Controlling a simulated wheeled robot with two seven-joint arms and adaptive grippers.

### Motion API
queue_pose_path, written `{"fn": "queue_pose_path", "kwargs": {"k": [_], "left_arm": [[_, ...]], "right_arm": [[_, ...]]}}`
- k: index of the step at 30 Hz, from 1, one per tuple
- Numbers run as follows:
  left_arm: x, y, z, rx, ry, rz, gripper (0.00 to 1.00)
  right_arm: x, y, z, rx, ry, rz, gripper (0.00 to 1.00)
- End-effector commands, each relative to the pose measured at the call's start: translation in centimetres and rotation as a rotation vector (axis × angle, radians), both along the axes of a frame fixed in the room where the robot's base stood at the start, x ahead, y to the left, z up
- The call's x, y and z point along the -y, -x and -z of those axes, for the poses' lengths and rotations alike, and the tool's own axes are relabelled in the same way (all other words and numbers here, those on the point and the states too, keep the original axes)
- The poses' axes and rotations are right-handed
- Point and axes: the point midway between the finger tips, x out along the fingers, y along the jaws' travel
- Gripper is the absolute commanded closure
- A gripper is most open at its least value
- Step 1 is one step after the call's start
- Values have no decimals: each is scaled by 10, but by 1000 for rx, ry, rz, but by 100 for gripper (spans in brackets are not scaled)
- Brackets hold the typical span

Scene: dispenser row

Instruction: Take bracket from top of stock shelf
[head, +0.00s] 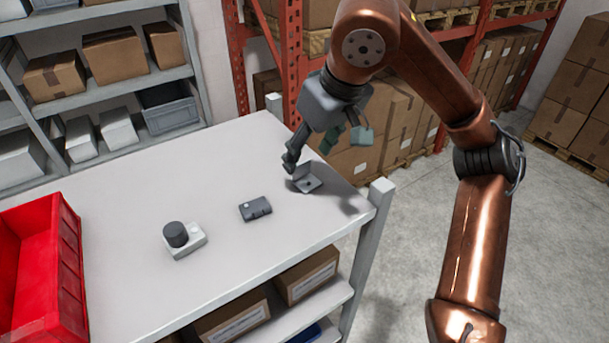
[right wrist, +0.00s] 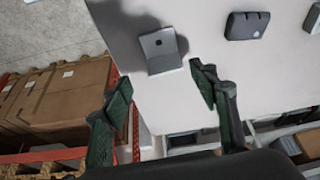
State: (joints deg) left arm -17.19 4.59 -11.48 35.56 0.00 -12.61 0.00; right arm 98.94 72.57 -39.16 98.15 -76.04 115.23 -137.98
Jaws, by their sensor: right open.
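The bracket (head: 307,181) is a small grey metal angle piece with a hole. It lies on the white top of the stock shelf (head: 150,200), near the right edge. My right gripper (head: 325,150) is open and empty, just above and behind the bracket. In the right wrist view the bracket (right wrist: 161,50) lies beyond the two spread green-padded fingers (right wrist: 163,90), apart from them, with nothing between the pads. My left gripper is not in view.
A dark grey box-like part (head: 255,208) and a white block with a black knob (head: 183,240) stand on the shelf top. A red bin (head: 72,265) is at the left. A corner post (head: 378,200) rises at the right.

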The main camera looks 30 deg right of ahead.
Motion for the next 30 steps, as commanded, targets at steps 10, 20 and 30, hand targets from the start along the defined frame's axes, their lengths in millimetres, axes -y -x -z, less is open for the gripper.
{"fn": "queue_pose_path", "kwargs": {"k": [10, 20, 30], "left_arm": [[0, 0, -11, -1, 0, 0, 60], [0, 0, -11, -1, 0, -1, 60], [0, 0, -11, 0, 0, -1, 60]], "right_arm": [[-10, -16, 38, -1, -3, 1, 45], [-10, -17, 41, 0, -3, 0, 50], [-11, -17, 40, 0, -3, 0, 74]]}}
